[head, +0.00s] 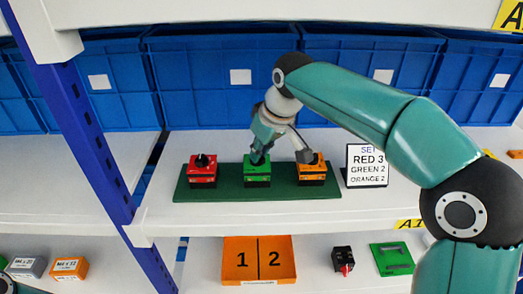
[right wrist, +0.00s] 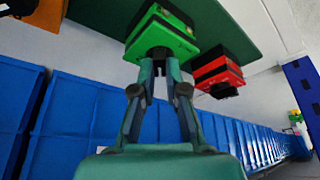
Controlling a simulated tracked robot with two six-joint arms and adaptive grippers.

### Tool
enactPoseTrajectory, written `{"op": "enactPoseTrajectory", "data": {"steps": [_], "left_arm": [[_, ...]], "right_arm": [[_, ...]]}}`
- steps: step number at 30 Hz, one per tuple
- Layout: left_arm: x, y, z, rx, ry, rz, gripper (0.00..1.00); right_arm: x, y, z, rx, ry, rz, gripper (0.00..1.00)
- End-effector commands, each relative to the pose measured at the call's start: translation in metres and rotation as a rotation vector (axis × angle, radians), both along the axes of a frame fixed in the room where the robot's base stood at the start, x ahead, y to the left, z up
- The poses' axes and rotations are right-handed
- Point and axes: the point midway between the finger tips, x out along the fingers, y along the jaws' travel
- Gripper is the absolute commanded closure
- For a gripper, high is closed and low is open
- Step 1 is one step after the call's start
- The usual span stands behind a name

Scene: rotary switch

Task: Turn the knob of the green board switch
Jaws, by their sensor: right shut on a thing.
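The green switch (head: 257,177) sits in the middle of a dark green board (head: 235,194), between a red switch (head: 203,172) and an orange switch (head: 312,174). My right gripper (head: 259,158) reaches down onto the top of the green switch and is shut on its knob. In the right wrist view the fingertips (right wrist: 158,62) meet at the face of the green switch (right wrist: 163,35), and the knob is mostly hidden between them. I cannot read the knob's position. My left gripper is not in view.
A sign (head: 367,166) reading "SET RED 3, GREEN 2, ORANGE 2" stands right of the board. Blue bins (head: 215,90) line the back. A blue post (head: 85,125) stands at left. An orange tray (head: 258,260) marked 1 and 2 lies on the lower shelf.

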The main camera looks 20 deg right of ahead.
Motion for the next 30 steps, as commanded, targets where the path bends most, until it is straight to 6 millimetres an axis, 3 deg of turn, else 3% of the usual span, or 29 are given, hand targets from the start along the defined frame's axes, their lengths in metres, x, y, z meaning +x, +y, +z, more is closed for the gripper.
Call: {"op": "enactPoseTrajectory", "data": {"steps": [21,30], "left_arm": [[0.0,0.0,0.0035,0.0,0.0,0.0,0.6],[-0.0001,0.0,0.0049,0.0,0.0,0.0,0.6]], "right_arm": [[-0.0004,0.0055,0.0017,0.0,-0.005,-0.546,1.0],[-0.0001,0.0066,0.0016,0.001,-0.004,-0.675,1.0]]}}
